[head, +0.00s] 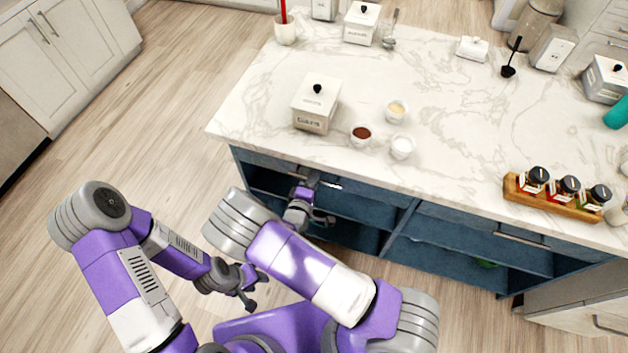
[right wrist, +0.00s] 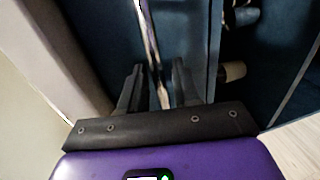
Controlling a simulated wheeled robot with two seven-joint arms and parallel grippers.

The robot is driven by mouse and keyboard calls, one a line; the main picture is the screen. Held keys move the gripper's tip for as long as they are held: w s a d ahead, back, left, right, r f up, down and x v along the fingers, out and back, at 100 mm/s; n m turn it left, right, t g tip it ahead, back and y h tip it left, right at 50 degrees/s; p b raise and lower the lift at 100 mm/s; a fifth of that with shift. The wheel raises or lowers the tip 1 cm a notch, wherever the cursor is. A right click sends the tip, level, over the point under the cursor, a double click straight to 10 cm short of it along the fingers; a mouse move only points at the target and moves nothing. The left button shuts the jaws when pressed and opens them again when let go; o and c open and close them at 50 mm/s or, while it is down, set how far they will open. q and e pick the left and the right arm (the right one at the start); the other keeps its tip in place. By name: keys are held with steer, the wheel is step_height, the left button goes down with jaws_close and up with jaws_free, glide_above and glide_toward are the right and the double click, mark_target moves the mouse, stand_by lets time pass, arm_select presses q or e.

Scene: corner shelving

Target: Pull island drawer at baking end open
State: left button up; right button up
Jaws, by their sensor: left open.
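The island has dark blue drawer fronts under a white marble top (head: 350,165). The drawer near the oats-jar end has a silver bar handle (head: 332,185); its front looks close under the countertop edge. My right gripper (head: 313,179) is at this handle, partly hidden in the head view. In the right wrist view its two dark fingers (right wrist: 158,88) stand apart on either side of the handle bar (right wrist: 150,45), with gaps visible beside the bar. My left gripper (head: 256,288) is open and empty, low over the floor, away from the island.
An oats jar (head: 316,104) and small bowls (head: 402,147) stand on the top above this drawer. A spice rack (head: 550,197) is near the right edge. Open blue shelves (head: 465,240) lie below the drawers. Wooden floor (head: 170,130) is clear left of the island.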

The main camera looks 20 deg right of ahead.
jaws_close()
stand_by(0.3)
